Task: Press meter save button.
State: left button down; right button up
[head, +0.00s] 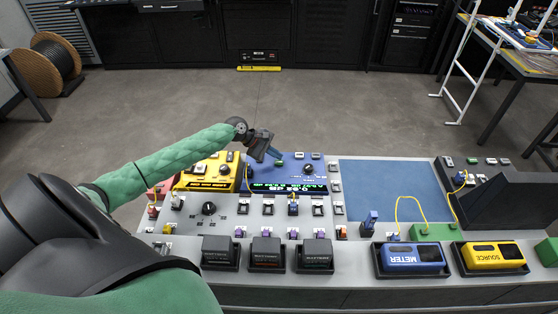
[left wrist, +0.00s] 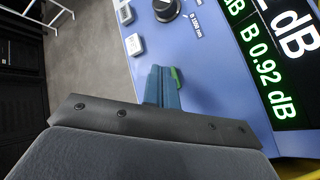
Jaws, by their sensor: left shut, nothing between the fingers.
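The blue meter (head: 325,174) lies at the back of the bench, with a lit display (head: 290,187) of green and white figures, a dark knob (head: 308,168) and a row of small buttons. In the left wrist view its display reads "0.92 dB" (left wrist: 268,62). My left gripper (head: 276,156) is shut and empty, its blue fingers pointing down at the meter's far left part. In the left wrist view the fingertips (left wrist: 163,75) are right beside a green button (left wrist: 176,77) and partly hide it. I cannot tell whether they touch it. Two pale buttons (left wrist: 134,44) are uncovered. My right gripper is not in view.
A yellow device (head: 210,173) stands left of the meter, under my left arm. A bare blue mat (head: 390,188) lies to the right. Black boxes, a blue METER holder (head: 412,257) and a yellow SOURCE holder (head: 492,256) line the front. A black raised block (head: 505,200) stands far right.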

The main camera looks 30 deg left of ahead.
aim_at(276, 162)
pick_arm(q)
jog(key=shift+r+p, duration=2.35)
jog(key=shift+r, duration=0.15)
